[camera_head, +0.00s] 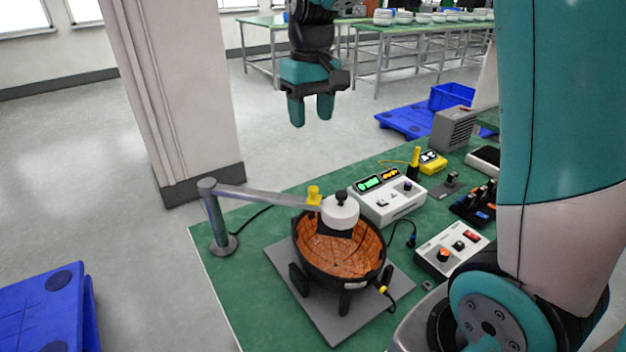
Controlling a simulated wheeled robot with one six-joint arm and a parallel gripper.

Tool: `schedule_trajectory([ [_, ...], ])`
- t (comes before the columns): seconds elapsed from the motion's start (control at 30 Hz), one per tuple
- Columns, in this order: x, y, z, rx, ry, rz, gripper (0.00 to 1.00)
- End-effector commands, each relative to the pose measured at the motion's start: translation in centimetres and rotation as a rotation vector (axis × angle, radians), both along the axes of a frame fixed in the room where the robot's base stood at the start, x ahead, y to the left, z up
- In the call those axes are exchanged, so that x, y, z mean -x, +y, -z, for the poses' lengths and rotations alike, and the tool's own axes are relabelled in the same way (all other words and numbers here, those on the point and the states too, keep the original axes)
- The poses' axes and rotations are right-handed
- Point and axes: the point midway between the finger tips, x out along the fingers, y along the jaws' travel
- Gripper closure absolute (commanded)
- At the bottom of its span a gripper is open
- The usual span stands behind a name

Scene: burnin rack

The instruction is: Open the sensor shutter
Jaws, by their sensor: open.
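A white round sensor head (340,211) with a black knob on top hangs at the end of a grey swing arm (262,197) from a post. It sits over a dark bowl-shaped fixture (313,262) with an orange-brown gridded inside. A small yellow part (314,194) stands on the arm beside the head. I cannot tell which part is the shutter. My gripper (311,122) points down with two teal fingers apart. It is empty, above and behind the fixture, well clear of the sensor head.
The fixture stands on a grey plate (349,325) on a green table (262,312). A white meter box (388,202), a switch box (452,249) and a yellow device (431,162) stand right of it. A pillar (180,95) rises behind left. Blue pallets lie on the floor.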

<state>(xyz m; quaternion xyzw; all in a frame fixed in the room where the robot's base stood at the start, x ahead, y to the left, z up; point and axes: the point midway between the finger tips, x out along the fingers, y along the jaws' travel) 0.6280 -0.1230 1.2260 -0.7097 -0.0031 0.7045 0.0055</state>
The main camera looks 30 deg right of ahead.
Motion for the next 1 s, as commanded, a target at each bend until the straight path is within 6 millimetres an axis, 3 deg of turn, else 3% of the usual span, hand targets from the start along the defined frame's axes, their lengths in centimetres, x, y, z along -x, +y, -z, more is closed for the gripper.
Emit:
schedule_trajectory([
  [0.07,-0.7,-1.0,0.2,0.010,0.010,0.032,0.50],
  [0.23,-0.9,-1.1,2.2,0.013,0.014,0.037,0.50],
  [0.7,-0.8,-0.9,12.6,0.012,0.014,0.033,0.50],
  [1.0,-0.8,-0.9,16.7,0.012,0.010,0.033,0.50],
])
